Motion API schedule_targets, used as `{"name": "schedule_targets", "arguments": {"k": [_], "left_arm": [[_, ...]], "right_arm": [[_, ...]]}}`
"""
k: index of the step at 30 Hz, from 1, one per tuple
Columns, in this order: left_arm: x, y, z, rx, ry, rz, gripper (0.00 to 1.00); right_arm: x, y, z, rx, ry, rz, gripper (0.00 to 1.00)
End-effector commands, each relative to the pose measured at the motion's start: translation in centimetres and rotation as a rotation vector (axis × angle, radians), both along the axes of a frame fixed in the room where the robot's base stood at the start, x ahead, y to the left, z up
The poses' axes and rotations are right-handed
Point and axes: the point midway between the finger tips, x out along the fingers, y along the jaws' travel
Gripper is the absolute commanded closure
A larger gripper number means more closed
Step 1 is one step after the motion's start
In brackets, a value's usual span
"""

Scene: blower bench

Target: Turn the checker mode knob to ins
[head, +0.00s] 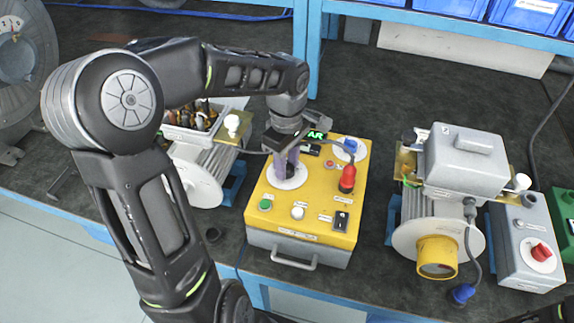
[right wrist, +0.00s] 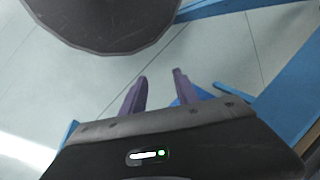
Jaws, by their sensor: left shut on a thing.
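The checker (head: 318,222) is a yellow-topped box on the bench in the middle of the head view. My left gripper (head: 287,170) reaches down onto the white dial plate (head: 298,180) at the checker's left side. Its purple fingers are shut on the knob there, which they and the wrist mostly hide; I cannot read the knob's pointing or the dial marks. A small display (head: 316,135) with green characters is partly covered by the wrist. My right gripper (right wrist: 160,86) is open and empty in the right wrist view, above the floor.
A red plug (head: 347,178) with a cable, a second dial with a blue knob (head: 350,146) and green and white buttons are on the checker. A grey blower (head: 462,165) stands right, beside a box with a red knob (head: 541,252). Another motor (head: 197,170) stands left.

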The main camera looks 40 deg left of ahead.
Motion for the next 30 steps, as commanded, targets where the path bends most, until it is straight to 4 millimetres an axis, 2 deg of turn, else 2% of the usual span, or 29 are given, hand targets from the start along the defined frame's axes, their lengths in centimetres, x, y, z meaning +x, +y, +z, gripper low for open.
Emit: {"name": "schedule_targets", "arguments": {"k": [15, 30], "left_arm": [[0.07, -0.01, 0.04, 0.002, -0.003, -0.407, 1.0], [0.05, 0.04, 0.07, 0.002, -0.002, -0.501, 1.0]], "right_arm": [[0.02, -0.01, -0.93, 0.0, -0.001, 0.0, 0.64], [0.02, 0.0, -1.0, 0.0, -0.001, 0.0, 0.64]]}}
